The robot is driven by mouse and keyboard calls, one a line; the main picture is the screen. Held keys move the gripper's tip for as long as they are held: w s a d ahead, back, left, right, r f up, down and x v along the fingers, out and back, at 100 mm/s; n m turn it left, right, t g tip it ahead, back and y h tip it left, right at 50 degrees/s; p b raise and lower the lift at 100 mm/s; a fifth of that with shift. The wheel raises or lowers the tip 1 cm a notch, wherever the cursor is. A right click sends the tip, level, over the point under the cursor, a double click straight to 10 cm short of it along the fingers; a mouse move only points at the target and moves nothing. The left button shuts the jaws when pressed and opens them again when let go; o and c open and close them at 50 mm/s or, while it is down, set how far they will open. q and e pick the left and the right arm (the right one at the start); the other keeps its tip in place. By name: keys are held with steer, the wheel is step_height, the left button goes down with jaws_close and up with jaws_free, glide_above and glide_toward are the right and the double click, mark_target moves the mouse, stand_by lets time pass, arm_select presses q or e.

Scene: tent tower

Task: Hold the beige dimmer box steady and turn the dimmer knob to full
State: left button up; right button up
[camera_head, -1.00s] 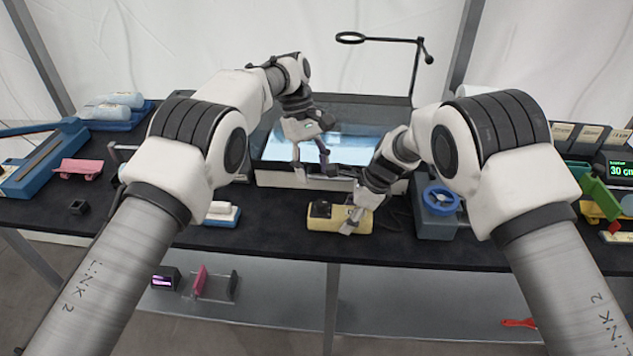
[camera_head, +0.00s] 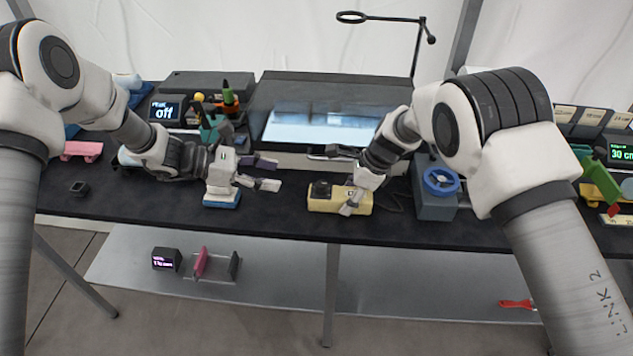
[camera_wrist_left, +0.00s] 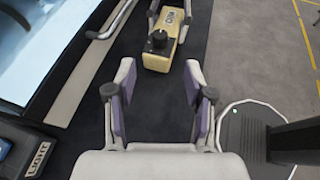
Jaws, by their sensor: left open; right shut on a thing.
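The beige dimmer box (camera_head: 362,199) lies near the front of the dark table, with its black dimmer knob (camera_head: 321,188) on top at the left end. My right gripper (camera_head: 352,202) is shut on the right part of the box. My left gripper (camera_head: 266,174) is open and empty, left of the box and pointing right toward it. In the left wrist view, the box (camera_wrist_left: 160,61) and knob (camera_wrist_left: 157,41) lie beyond and between the open fingertips (camera_wrist_left: 158,75), apart from them. The right gripper's fingers show at the box's far part.
A blue-and-white block (camera_head: 222,201) sits just below my left gripper. A grey box with a blue handwheel (camera_head: 441,181) stands right of the dimmer box. A lit panel (camera_head: 315,125) is behind, with a bar along its front. The table's front edge is close.

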mark_target(320, 183)
arm_select(q)
steer(key=shift+n+t, duration=0.3)
steer(key=shift+n, duration=0.1)
steer(key=x, duration=1.2)
steer(key=shift+s+f, duration=0.15)
steer(key=shift+s, duration=0.1)
jaws_close()
